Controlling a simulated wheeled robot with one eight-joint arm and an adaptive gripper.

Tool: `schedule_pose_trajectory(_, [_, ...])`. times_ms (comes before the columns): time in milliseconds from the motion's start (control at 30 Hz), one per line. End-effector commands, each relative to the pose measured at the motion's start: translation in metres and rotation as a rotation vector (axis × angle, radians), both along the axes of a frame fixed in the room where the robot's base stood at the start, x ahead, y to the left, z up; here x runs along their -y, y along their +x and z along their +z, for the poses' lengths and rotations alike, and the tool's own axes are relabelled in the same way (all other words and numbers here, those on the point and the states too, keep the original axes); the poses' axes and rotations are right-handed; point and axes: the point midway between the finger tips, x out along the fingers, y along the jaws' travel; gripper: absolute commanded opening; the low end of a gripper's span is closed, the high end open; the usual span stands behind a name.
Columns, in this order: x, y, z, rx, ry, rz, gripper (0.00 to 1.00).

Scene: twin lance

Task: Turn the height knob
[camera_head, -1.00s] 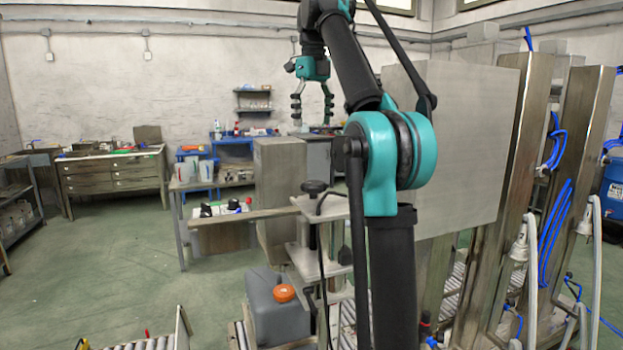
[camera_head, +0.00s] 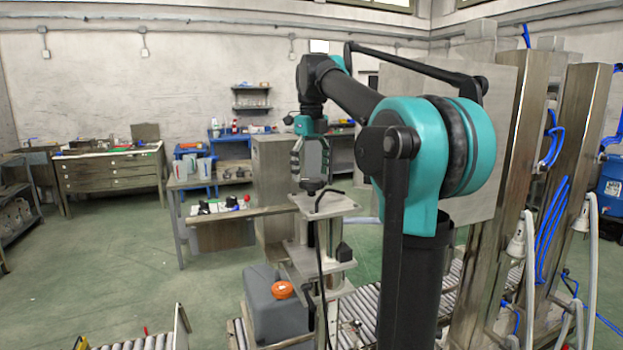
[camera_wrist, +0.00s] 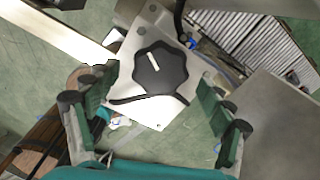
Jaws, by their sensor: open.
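The height knob (camera_wrist: 158,70) is a black, lobed hand knob with a pale mark on it, on top of a light metal plate in the wrist view. In the head view the knob (camera_head: 312,186) sits on the upper plate of the metal stand (camera_head: 328,204). My gripper (camera_wrist: 155,108) is open and empty, with its green-padded fingers on either side of and short of the knob in the wrist picture. In the head view my gripper (camera_head: 312,172) is directly above the knob, pointing down. Whether the fingertips touch the knob cannot be told.
A workbench (camera_head: 240,214) stands behind left. Tall metal panels (camera_head: 480,150) stand at right.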

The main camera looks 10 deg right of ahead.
Motion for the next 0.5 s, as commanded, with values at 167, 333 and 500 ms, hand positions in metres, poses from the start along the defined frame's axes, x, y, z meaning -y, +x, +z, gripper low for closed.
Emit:
schedule_pose_trajectory(167, [0.000, 0.000, -0.016, 0.000, 0.000, 0.000, 0.81])
schedule_pose_trajectory(333, [0.000, 0.000, -0.020, 0.000, 0.000, 0.000, 0.81])
schedule_pose_trajectory(500, [0.000, 0.000, -0.020, 0.000, 0.000, 0.000, 0.81])
